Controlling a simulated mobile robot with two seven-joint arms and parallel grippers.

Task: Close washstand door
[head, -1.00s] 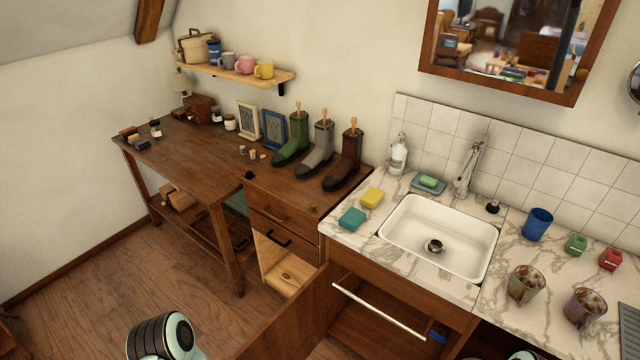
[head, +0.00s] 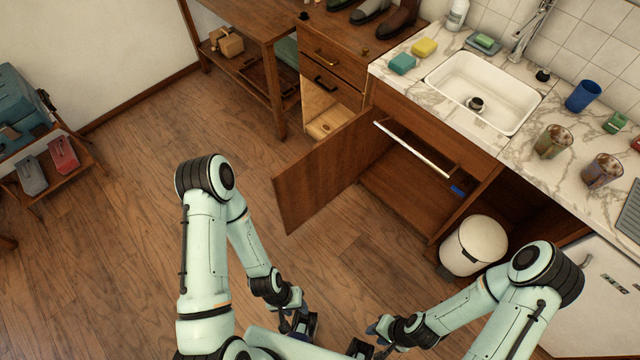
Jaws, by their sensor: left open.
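The washstand door (head: 328,175) is a brown wooden panel. It stands wide open, swung out into the room from the left side of the washstand (head: 432,118). The cabinet inside (head: 400,195) is exposed below the sink. My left gripper (head: 302,328) is low in the picture, below the door and apart from it, open. My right gripper (head: 362,348) is at the bottom edge, to the right of the left one and away from the door. Its fingers are partly cut off, so its state is unclear.
A silver rail (head: 412,150) crosses the front under the sink (head: 484,92). A white bin (head: 474,245) stands right of the open cabinet. Wooden floor (head: 130,200) is free left of the door. A drawer unit (head: 332,75) stands behind the door.

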